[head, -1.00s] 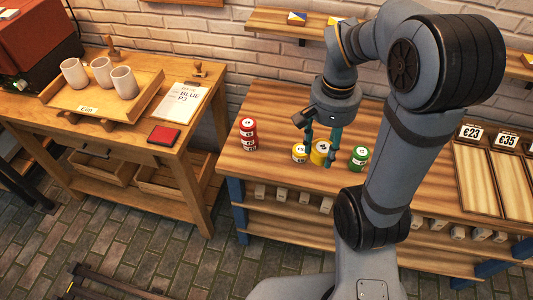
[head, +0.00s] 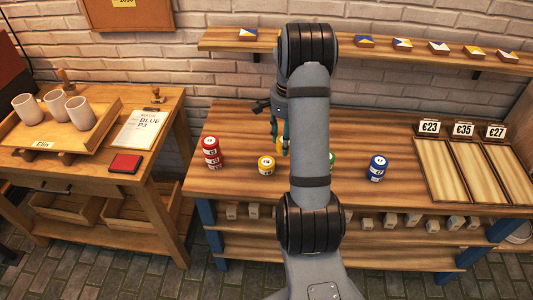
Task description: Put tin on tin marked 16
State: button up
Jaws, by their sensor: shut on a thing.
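My gripper (head: 279,138) is shut on a yellow tin (head: 284,148), mostly hidden behind its fingers and my arm. Another yellow tin (head: 266,165) with a white label stands on the wooden bench, a little left of and nearer than the gripper. A stack of red tins (head: 211,152) stands at the bench's left. A green tin (head: 332,160) is partly hidden behind my arm. Blue tins (head: 377,168), apparently stacked, stand to its right. The label numbers are too small to read surely.
The bench (head: 240,135) is clear behind the tins. Price signs (head: 464,129) and shallow trays (head: 447,172) are at the right. A wall shelf (head: 350,48) with several small painted pieces runs above. A side table on the left holds cups (head: 78,110) and a red pad (head: 126,163).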

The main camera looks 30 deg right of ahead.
jog(key=w+a+f, duration=0.2)
jog(key=w+a+f+p, duration=0.1)
jog(key=w+a, duration=0.1)
jog(key=shift+a+f, duration=0.2)
jog(key=shift+f, duration=0.15)
jog(key=shift+f+p, duration=0.6)
jog(key=shift+f, duration=1.35)
jog(key=shift+f, duration=0.15)
jog(key=o, duration=1.3)
jog(key=shift+c, duration=0.2)
jog(key=shift+o, duration=0.5)
notch_tip(320, 180, up, 12)
jog(key=shift+r+b, duration=0.2)
jog(key=shift+b, duration=0.25)
jog(key=shift+f, duration=0.15)
